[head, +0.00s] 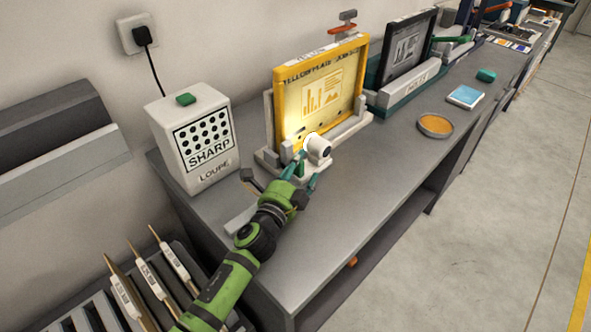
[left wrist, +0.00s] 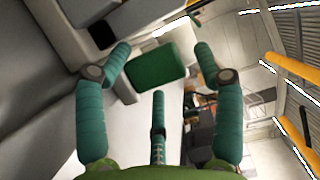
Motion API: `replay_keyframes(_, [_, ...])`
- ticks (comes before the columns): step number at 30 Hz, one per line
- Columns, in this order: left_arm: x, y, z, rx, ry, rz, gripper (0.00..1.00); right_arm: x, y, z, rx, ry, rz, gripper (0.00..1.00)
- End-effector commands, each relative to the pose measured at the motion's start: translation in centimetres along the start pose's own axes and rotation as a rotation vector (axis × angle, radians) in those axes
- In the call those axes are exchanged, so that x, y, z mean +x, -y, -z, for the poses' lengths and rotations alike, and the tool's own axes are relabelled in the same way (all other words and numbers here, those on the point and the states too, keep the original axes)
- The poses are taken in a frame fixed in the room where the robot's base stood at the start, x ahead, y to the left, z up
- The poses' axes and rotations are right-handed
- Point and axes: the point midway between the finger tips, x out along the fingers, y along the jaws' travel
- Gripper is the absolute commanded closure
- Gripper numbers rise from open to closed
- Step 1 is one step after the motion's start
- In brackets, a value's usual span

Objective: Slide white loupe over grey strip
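A green grip (left wrist: 155,68) shows between my left gripper's teal fingers in the left wrist view. My left gripper (head: 301,174) is at the near side of the loupe. Its fingers are apart around the grip, with a visible gap on the right. I cannot make out the grey strip for certain; small dark marks run along the plate's lower edge. My right gripper is out of view.
A white box marked SHARP LOUPE (head: 197,140) stands left of the plate. A dark framed plate (head: 407,50) stands farther right. An orange round dish (head: 435,126) and a blue pad (head: 465,96) lie on the bench (head: 385,165). The bench's front right is clear.

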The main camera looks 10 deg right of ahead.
Motion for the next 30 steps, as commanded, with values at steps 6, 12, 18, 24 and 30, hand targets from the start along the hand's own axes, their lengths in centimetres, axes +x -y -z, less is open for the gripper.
replay_keyframes(6, [-0.1, -0.5, -0.5, 0.000, 0.009, -0.010, 0.27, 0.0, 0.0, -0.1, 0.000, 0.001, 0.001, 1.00])
replay_keyframes(12, [-0.1, -0.5, -0.5, 0.001, 0.010, -0.009, 0.27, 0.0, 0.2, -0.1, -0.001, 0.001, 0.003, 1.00])
replay_keyframes(18, [-0.1, -0.4, -0.6, 0.001, 0.011, -0.008, 0.27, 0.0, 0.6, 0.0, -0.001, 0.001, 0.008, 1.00])
replay_keyframes(24, [-0.4, -0.3, -0.6, 0.003, 0.011, -0.007, 0.27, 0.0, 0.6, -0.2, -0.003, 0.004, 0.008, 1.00])
replay_keyframes(30, [-2.4, -0.3, -0.5, 0.004, 0.009, -0.006, 0.27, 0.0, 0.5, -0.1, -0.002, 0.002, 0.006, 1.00])
